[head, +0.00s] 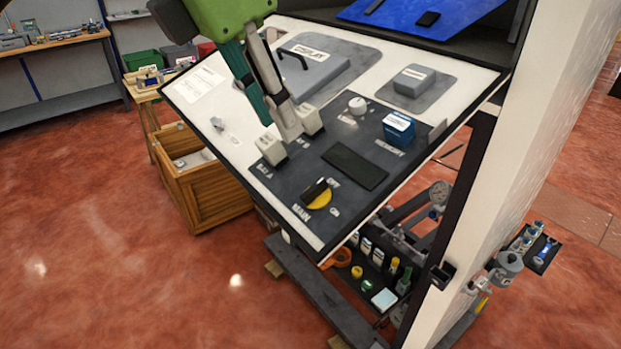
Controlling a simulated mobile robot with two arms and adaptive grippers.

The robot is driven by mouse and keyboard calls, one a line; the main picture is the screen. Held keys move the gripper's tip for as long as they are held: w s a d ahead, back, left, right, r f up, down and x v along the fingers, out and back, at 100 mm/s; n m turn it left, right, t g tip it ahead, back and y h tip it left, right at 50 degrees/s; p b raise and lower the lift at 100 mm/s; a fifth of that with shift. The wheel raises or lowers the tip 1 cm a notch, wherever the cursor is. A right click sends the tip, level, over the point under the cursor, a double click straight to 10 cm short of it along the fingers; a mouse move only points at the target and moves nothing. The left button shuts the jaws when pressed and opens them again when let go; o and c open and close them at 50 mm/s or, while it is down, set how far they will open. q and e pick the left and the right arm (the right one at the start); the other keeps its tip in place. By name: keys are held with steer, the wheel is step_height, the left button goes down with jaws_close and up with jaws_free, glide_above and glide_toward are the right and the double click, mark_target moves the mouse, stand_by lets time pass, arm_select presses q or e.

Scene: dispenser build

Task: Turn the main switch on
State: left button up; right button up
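The main switch (318,195) is a black knob on a yellow disc, on the dark front part of the sloping panel. The label MAIN stands at its lower left, and OFF and ON labels are beside the disc. The knob lies diagonally, its upper end near the OFF label. My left gripper (286,132) reaches down from the top over the panel, above and left of the switch and apart from it. Its fingers overlap in this view near two pale blocks, so their gap and any contact are unclear. My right gripper is not in view.
A blue-sided block (398,129), a white round knob (357,105) and a black flat plate (355,168) are on the panel. A grey cover with a black handle (293,58) lies behind. A white post (500,150) stands right. A wooden crate (212,190) stands left on open floor.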

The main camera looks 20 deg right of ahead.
mark_target(314, 187)
arm_select(q)
steer(key=p+x, duration=0.2)
steer(key=x, duration=1.1)
steer(key=shift+d+f, duration=0.15)
steer(key=shift+f, duration=0.1)
jaws_close()
